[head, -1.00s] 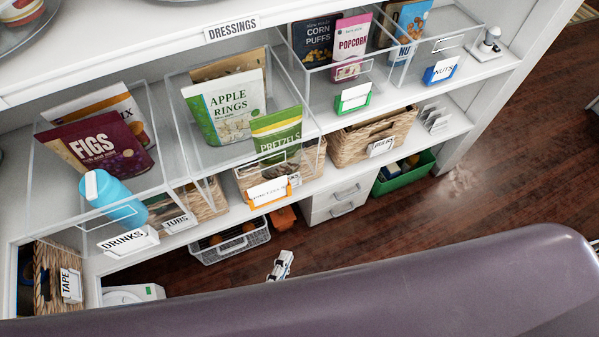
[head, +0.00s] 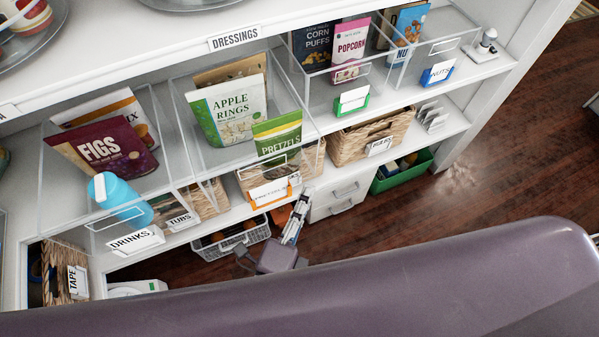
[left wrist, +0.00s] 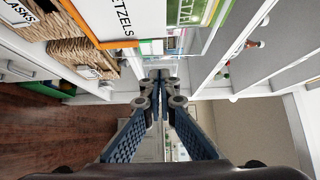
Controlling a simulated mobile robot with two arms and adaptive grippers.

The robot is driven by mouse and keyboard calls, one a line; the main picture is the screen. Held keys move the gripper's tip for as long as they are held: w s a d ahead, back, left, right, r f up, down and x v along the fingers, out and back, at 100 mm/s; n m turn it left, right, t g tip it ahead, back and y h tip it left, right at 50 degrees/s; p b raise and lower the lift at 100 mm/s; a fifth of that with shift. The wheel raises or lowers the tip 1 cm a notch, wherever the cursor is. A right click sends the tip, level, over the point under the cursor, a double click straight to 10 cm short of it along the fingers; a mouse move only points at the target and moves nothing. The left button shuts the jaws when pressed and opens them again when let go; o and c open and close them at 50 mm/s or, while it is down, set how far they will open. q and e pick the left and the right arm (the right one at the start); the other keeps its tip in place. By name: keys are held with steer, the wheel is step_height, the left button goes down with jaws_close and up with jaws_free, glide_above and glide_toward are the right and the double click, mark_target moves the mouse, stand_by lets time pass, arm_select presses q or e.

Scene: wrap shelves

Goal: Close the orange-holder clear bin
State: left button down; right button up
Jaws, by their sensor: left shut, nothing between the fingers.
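The clear bin (head: 187,140) with the orange label holder (head: 272,202) stands on the shelf, holding an Apple Rings bag (head: 228,112) and a Pretzels bag (head: 278,136). Its front, with the label, is near the shelf's front edge; I cannot tell exactly how far it sticks out. My left gripper (head: 303,199) is shut and empty, just right of the orange holder in the head view. In the left wrist view the shut fingertips (left wrist: 160,76) point toward the shelf, with the label card (left wrist: 118,18) and its orange edge close at upper left. My right gripper is not in view.
A bin with a green holder (head: 352,104) stands to the right. Wicker baskets (head: 372,133), drawers (head: 340,200) and a grey wire basket (head: 230,240) are below. Open wooden floor lies right.

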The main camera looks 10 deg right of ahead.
mark_target(301, 165)
arm_select(q)
steer(key=w+p, duration=0.1)
steer(key=w, duration=0.2)
steer(key=shift+w+a+r, duration=0.1)
steer(key=shift+w, duration=0.15)
steer(key=shift+w+a, duration=0.15)
steer(key=shift+w, duration=0.35)
steer(key=shift+w, duration=0.1)
steer(key=shift+w+a+p, duration=0.2)
steer(key=shift+w+p, duration=0.1)
steer(key=shift+w, duration=0.2)
steer(key=w+a, duration=0.1)
steer(key=w, duration=0.4)
steer(key=w+a, duration=0.1)
steer(key=w, duration=0.4)
steer(key=w+a, duration=0.1)
steer(key=w, duration=0.4)
steer(key=shift+w+a, duration=0.15)
steer(key=shift+a, duration=0.15)
steer(key=shift+w+a+b, duration=0.1)
steer(key=shift+w+b, duration=0.1)
steer(key=shift+b, duration=0.1)
steer(key=shift+r, duration=0.1)
